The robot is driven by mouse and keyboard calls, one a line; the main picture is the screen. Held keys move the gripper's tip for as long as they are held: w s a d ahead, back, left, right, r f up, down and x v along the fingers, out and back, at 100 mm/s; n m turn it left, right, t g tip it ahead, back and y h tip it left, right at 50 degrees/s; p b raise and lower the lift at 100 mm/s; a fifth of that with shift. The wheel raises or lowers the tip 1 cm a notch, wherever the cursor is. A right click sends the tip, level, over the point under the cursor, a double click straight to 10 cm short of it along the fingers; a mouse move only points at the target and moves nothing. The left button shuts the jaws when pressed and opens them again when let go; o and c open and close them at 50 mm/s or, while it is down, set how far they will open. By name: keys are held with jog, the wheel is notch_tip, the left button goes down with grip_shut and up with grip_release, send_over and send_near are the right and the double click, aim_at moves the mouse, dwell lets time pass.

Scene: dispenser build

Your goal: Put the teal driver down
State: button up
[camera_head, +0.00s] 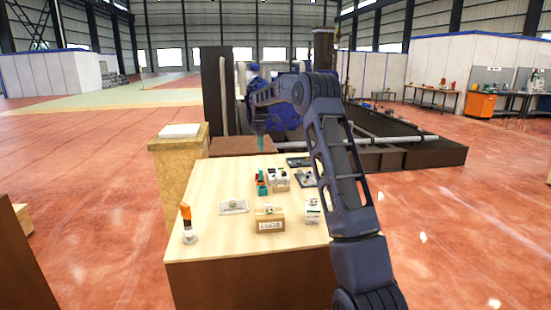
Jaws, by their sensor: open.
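A small teal upright shape (261,143), which looks like the teal driver, shows above the far part of the light wooden table (205,250). My gripper (259,126) is at the end of my arm, directly above the teal shape, and its jaws are open. The fingers are too small and dark to tell whether they still touch the driver. A teal and red item (262,185) stands on the table below, nearer to me; I cannot tell if it is a holder.
An orange-topped bottle-like item (187,224) stands at the table's left front. A small tray (233,208), a labelled wooden box (269,223), a white box (312,211) and dark trays (300,162) share the table. A wooden pedestal (180,158) stands left. The table's left side is mostly clear.

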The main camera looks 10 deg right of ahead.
jog(key=s+d+r+m+t, duration=0.1)
jog(key=s+d+r+m, duration=0.3)
jog(key=s, duration=0.6)
jog(key=s+d+r+m+t, duration=0.15)
jog(key=s+r, duration=0.35)
jog(key=s, duration=0.5)
jog(key=s+d+r+m, duration=0.4)
jog(key=s+r, duration=0.1)
jog(key=s, duration=0.5)
jog(key=s+d+f+m, duration=0.1)
jog(key=s+f+m, duration=0.1)
jog(key=s, duration=0.7)
jog(key=s+d+f+m+t, duration=0.1)
jog(key=s+d+f+m, duration=0.1)
jog(key=s, duration=0.8)
jog(key=s+d+f+m+t, duration=0.1)
jog(key=s+f+m, duration=0.3)
jog(key=s, duration=0.6)
jog(key=shift+d+f, duration=0.45)
jog(key=shift+f, duration=0.4)
